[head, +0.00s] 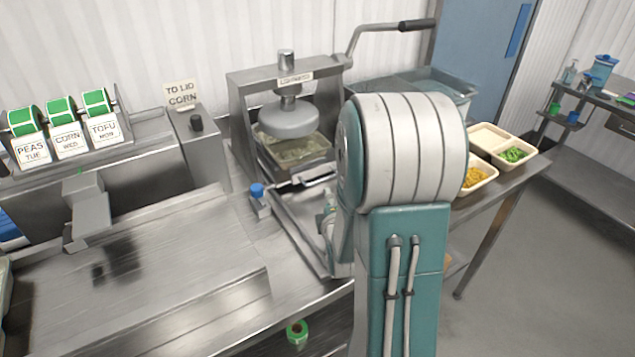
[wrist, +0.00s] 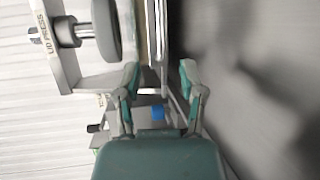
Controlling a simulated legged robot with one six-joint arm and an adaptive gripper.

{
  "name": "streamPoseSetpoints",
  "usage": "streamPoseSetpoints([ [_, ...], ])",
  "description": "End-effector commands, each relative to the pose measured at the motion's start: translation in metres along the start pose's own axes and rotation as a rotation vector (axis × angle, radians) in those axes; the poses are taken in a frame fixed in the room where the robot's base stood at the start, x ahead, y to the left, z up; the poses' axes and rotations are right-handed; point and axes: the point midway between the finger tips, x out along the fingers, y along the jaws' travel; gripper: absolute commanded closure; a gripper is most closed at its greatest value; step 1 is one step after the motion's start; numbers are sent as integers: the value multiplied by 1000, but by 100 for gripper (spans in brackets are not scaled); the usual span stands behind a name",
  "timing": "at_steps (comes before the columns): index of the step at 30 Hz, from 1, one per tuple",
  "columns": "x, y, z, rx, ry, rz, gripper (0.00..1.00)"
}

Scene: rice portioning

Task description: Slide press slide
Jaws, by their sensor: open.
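The lid press (head: 287,78) is a steel frame with a round grey press head (head: 290,120) raised above a clear-topped container (head: 297,150). The container sits on the press slide, whose front bar (head: 308,182) shows below it over steel rails (head: 292,225). In the wrist view the press frame (wrist: 62,55) and its round head (wrist: 105,30) appear sideways at the upper left. My gripper (wrist: 160,75) is open, with its fingers spread and a pale edge of the press beyond them. In the head view my arm hides most of the gripper; contact with the slide cannot be told.
A blue knob (head: 257,190) stands left of the rails. A long handle (head: 416,25) rises right of the press. Food trays (head: 493,138) and a clear bin (head: 420,85) sit right. Label rolls (head: 60,112) and a "TO LID CORN" sign (head: 181,94) are left.

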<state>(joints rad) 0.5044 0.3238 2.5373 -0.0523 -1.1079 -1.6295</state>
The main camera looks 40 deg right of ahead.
Motion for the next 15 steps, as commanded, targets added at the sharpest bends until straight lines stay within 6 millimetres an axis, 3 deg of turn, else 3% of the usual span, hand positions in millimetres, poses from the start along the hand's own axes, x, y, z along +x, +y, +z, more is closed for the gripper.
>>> streamPoseSetpoints([
  [15, 82, 2, -9, -6, 0, 3, 49],
])
